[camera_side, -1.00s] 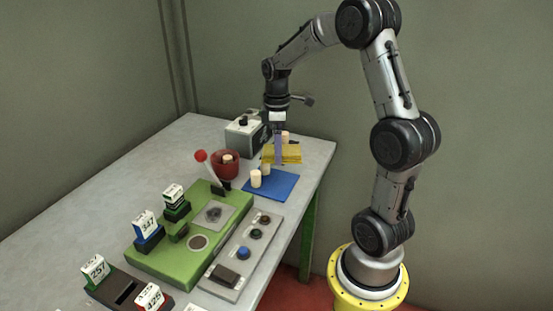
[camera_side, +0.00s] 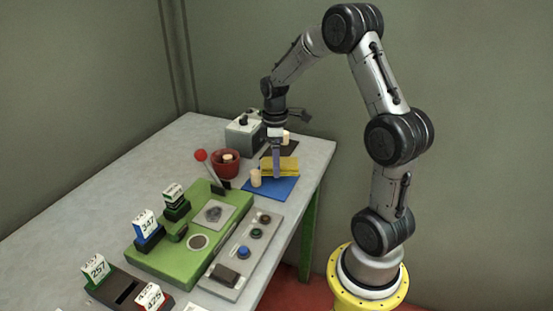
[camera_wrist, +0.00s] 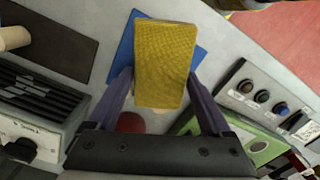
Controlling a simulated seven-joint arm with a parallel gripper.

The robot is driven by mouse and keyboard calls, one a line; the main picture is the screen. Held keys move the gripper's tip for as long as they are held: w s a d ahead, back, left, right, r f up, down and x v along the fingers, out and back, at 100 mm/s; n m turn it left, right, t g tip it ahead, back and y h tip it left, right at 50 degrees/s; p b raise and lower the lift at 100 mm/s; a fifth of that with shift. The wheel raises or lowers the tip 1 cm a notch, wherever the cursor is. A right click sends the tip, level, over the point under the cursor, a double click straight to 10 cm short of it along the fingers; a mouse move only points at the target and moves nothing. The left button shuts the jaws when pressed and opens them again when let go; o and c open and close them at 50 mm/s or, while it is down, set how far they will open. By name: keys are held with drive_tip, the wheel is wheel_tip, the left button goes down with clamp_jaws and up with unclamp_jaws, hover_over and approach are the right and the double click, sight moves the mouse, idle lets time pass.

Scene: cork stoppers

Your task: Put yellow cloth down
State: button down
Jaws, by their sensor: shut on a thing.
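The yellow cloth (camera_side: 281,166) is a folded, textured block at or just above the blue mat (camera_side: 271,190); I cannot tell whether it touches. My gripper (camera_side: 277,174) points down and is shut on the cloth. In the wrist view the cloth (camera_wrist: 165,62) sits between the fingers of my gripper (camera_wrist: 163,88), with the blue mat (camera_wrist: 124,50) showing beneath it. A cork stopper (camera_side: 255,178) stands at the mat's left edge.
A red bowl (camera_side: 226,166) with a cork in it is left of the mat. A grey box (camera_side: 243,137) and a dark mat (camera_side: 287,149) with a cork (camera_side: 284,138) lie behind. A green board (camera_side: 178,254) and a button panel (camera_side: 233,278) are in front.

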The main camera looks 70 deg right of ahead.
drive_tip(key=shift+f, duration=0.2)
unclamp_jaws()
drive_tip(key=shift+r, duration=0.1)
wheel_tip(320, 180, up, 13)
drive_tip(key=s+a+r+m+t, duration=0.1)
drive_tip(key=s+a+r, duration=0.15)
drive_tip(key=a, duration=0.45)
drive_tip(key=s+a+r+m+t, duration=0.1)
drive_tip(key=s+a+r+t, duration=0.15)
drive_tip(key=a, duration=0.35)
drive_tip(key=s+a+f+m+t, duration=0.2)
drive_tip(key=s+a+f, duration=0.1)
drive_tip(key=s+a, duration=0.5)
drive_tip(key=shift+s+a+f+m, duration=0.2)
drive_tip(key=shift+s+f+m, duration=0.15)
drive_tip(key=shift+s, duration=0.3)
